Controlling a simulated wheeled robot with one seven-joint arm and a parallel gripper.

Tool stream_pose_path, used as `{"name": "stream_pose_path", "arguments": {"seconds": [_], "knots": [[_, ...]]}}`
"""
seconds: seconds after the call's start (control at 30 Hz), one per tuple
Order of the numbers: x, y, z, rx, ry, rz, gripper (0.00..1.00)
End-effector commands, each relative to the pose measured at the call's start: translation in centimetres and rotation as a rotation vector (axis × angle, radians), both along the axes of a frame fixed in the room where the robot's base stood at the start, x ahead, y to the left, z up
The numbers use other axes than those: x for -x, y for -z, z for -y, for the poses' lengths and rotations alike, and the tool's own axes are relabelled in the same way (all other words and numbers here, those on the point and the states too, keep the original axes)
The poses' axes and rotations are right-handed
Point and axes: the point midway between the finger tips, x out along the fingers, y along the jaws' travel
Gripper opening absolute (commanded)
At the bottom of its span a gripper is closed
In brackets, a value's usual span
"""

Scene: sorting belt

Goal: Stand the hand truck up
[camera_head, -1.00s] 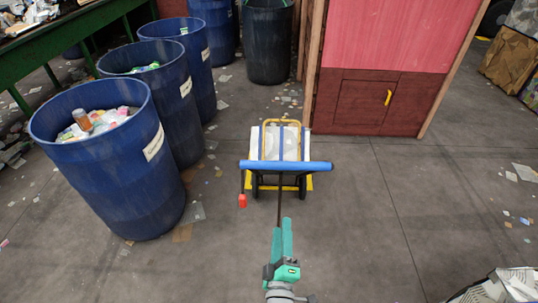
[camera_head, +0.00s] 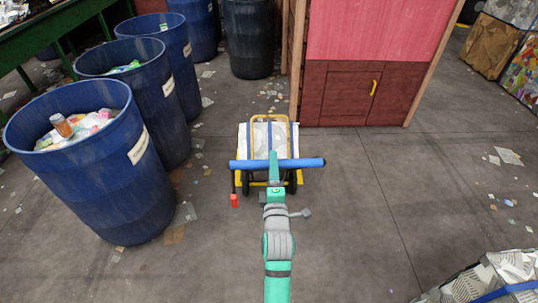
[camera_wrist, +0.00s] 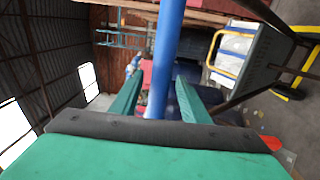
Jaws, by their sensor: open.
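The hand truck leans low on the floor ahead, with a yellow frame (camera_head: 286,120), dark wheels and a white load (camera_head: 262,136) with blue straps. Its blue handle bar (camera_head: 305,163) lies crosswise on the side nearest me. The yellow loop (camera_wrist: 212,48) and white load (camera_wrist: 236,46) also show at the right of the wrist view. My gripper (camera_head: 273,156) is at the middle of the bar. In the wrist view my gripper (camera_wrist: 158,98) is open, and the blue bar (camera_wrist: 168,45) runs between its two green fingers. Whether a finger touches the bar is unclear.
Blue barrels (camera_head: 95,170) stand in a row to the left, the nearest filled with litter. A red and pink cabinet (camera_head: 340,95) stands behind the hand truck. A silvery bale (camera_head: 490,280) is at the lower right. The floor to the right is mostly clear.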

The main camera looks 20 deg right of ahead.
Motion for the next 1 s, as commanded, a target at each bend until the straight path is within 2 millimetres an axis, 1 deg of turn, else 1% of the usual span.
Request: {"name": "stream_pose_path", "arguments": {"seconds": [0.03, 0.1, 0.3, 0.5, 0.73, 0.77, 0.8, 0.87, 0.9, 0.97, 1.0], "knots": [[-0.9, -0.1, 0.4, 0.001, 0.002, 0.001, 0.42], [-1.8, -0.2, 0.6, 0.002, 0.002, 0.000, 0.42], [-3.9, -0.3, 1.1, 0.000, 0.000, 0.001, 0.42], [-4.6, -0.3, 1.3, 0.000, 0.000, 0.000, 0.42], [-4.6, -0.3, 1.2, 0.000, -0.001, 0.000, 0.42], [-4.6, -0.3, 1.2, 0.000, -0.001, 0.000, 0.35], [-4.6, -0.3, 1.2, 0.000, -0.001, 0.000, 0.25], [-4.6, -0.3, 1.2, 0.000, -0.001, 0.000, 0.11], [-4.6, -0.3, 1.2, 0.000, -0.001, 0.000, 0.01], [-4.6, -0.3, 1.2, 0.000, -0.001, 0.000, 0.00], [-4.6, -0.3, -0.3, 0.001, -0.007, -0.001, 0.00]]}}
